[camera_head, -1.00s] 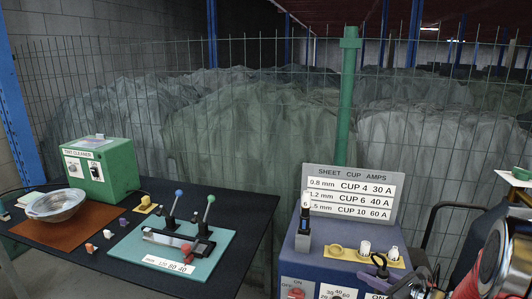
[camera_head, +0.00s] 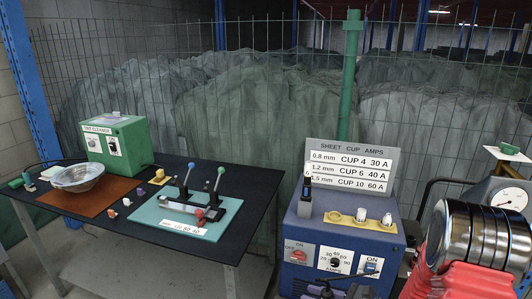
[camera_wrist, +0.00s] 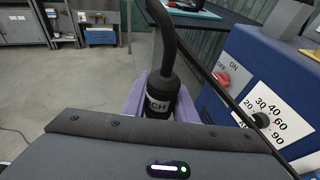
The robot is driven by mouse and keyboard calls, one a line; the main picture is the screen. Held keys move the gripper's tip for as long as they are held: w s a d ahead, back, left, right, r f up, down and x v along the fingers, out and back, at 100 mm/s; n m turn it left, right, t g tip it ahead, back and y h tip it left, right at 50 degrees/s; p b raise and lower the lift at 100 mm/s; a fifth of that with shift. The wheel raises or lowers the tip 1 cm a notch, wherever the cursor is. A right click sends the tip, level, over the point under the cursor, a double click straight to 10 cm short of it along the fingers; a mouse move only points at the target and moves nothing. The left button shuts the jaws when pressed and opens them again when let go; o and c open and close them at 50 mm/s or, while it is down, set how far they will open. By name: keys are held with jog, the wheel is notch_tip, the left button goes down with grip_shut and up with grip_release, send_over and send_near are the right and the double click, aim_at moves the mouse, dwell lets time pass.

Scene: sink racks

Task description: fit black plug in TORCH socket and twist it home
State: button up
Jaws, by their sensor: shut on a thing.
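The black plug (camera_wrist: 160,95) has a white label on which the letters "CH" show, and a thick black cable rises from its top. My gripper (camera_wrist: 157,100) has purple fingers, shut on the plug from both sides, in the wrist view. In the head view my gripper (camera_head: 340,292) is only partly seen at the bottom edge, in front of the blue welding machine (camera_head: 308,237). In the wrist view the plug is to the left of the machine's front panel, apart from it. I cannot make out the TORCH socket in either current view.
The machine's front has a red on/off knob (camera_head: 297,256) and an amps dial (camera_head: 335,262). A yellow cup holder (camera_head: 350,222) sits on top, before the amps sign (camera_head: 352,170). The dark workbench (camera_head: 125,222) stands left. Open floor (camera_wrist: 70,80) shows in the wrist view.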

jog(key=shift+d, duration=0.2)
jog(key=shift+r, duration=0.1)
jog(key=shift+d+m+t+h, duration=0.2)
jog(key=shift+m+t+h, duration=0.55)
jog(key=shift+m+h, duration=0.15)
jog(key=shift+d+m+t+h, duration=0.2)
jog(key=shift+m+t+h, duration=0.5)
jog(key=shift+m+h, duration=0.2)
jog(key=shift+d+m+t+h, duration=0.2)
jog(key=shift+m+t+h, duration=0.6)
jog(key=shift+m, duration=0.1)
